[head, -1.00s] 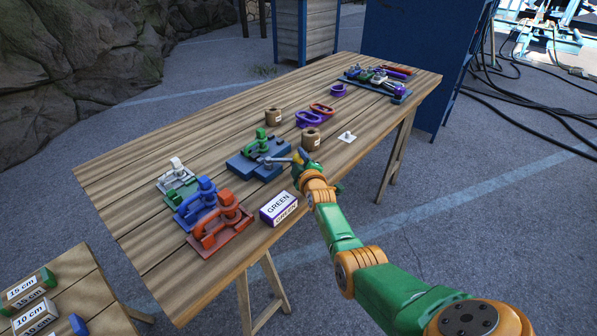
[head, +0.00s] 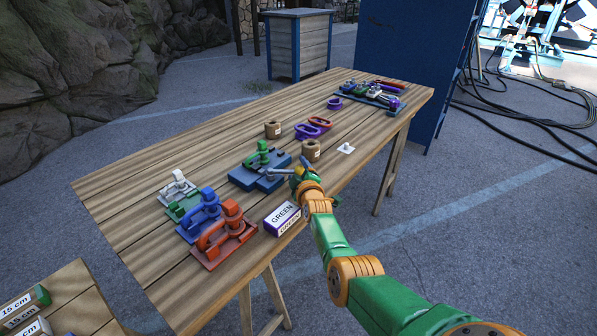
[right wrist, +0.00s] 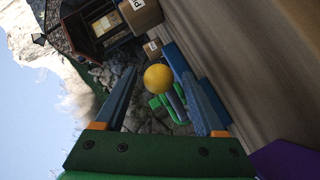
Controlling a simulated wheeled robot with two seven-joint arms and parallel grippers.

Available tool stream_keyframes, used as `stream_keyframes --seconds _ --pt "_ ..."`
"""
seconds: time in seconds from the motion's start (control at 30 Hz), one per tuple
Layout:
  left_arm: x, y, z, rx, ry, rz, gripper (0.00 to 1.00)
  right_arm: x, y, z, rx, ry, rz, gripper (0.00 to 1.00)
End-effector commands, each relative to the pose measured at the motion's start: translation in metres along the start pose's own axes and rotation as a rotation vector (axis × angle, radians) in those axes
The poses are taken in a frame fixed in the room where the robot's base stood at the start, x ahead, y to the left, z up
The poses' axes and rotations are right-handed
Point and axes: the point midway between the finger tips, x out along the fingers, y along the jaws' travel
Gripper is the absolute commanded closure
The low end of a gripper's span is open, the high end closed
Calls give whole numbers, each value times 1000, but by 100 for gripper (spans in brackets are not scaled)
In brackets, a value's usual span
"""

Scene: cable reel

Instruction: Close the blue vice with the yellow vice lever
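The blue vice (head: 247,178) lies near the middle of the wooden table, with a green upright clamp piece (head: 263,156) on it. Its grey lever (head: 279,171) points right, toward my right gripper (head: 301,167). In the right wrist view the yellow ball end of the lever (right wrist: 157,78) shows in the gap between the two spread fingers of my right gripper (right wrist: 163,100). A gap shows on each side of the ball, so the gripper is open and not clamped on it. Blue and green parts of the vice show behind the ball. My left gripper is out of view.
More tools fill the far end.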

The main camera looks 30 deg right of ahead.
Motion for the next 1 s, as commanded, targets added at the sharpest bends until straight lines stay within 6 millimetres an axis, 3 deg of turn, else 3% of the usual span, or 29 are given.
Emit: stream_keyframes --seconds 0.23,0.37,0.5,0.7,1.0 --pt "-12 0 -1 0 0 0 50 -8 3 -2 -2 -2 -2 29" --pt "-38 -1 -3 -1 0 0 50 -28 6 -5 -3 -2 -3 29" --pt "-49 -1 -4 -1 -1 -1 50 -49 3 -4 -2 0 -3 29" --pt "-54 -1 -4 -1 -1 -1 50 -68 0 -3 -3 1 -2 29" --pt "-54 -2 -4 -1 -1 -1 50 -71 -2 -2 -2 1 -1 29"
